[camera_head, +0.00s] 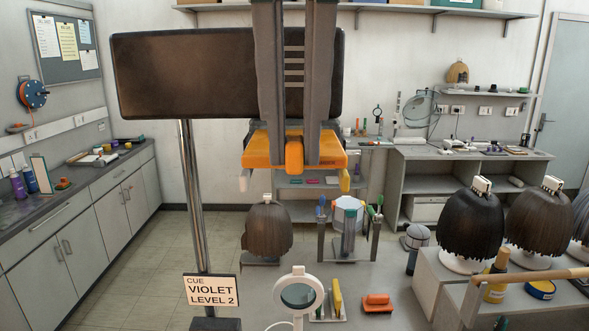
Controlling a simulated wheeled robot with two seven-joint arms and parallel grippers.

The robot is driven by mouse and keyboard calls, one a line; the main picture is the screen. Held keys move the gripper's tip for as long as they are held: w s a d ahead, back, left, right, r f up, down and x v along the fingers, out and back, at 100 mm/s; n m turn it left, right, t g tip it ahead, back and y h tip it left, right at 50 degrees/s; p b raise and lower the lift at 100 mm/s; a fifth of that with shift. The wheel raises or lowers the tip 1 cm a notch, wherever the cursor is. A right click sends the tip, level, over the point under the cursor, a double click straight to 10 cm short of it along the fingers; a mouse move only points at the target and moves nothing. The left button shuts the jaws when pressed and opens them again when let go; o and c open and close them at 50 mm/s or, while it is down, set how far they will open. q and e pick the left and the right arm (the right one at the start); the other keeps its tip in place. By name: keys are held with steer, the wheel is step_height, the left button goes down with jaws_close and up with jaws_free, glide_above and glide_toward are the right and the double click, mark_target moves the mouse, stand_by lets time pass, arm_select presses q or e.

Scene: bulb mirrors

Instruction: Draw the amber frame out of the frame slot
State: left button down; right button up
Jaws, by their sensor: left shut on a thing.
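My left gripper (294,156) hangs high in the middle of the head view, close to the camera, with grey parts coming down from the top edge. It is shut on an orange-amber piece (254,155), which I take for the amber frame; where the gripper ends and the piece begins is hard to tell. The piece is in the air, well above the bench. A small slotted holder (328,316) with a yellow upright plate (337,298) stands on the bench below; I cannot tell for sure whether it is the frame slot. My right gripper is not in view.
A dark panel (170,75) on a metal pole (191,200) stands behind my gripper. A sign (211,289) reads CUE VIOLET LEVEL 2. A round magnifier (298,292), an orange block (377,302), a tool rack (348,240) and wigs (471,225) stand around the bench.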

arm_select(q)
steer(key=shift+s+b, duration=0.3)
steer(key=shift+s, duration=0.4)
steer(key=shift+s, duration=0.15)
steer(key=shift+s+b, duration=0.6)
steer(key=shift+s, duration=0.55)
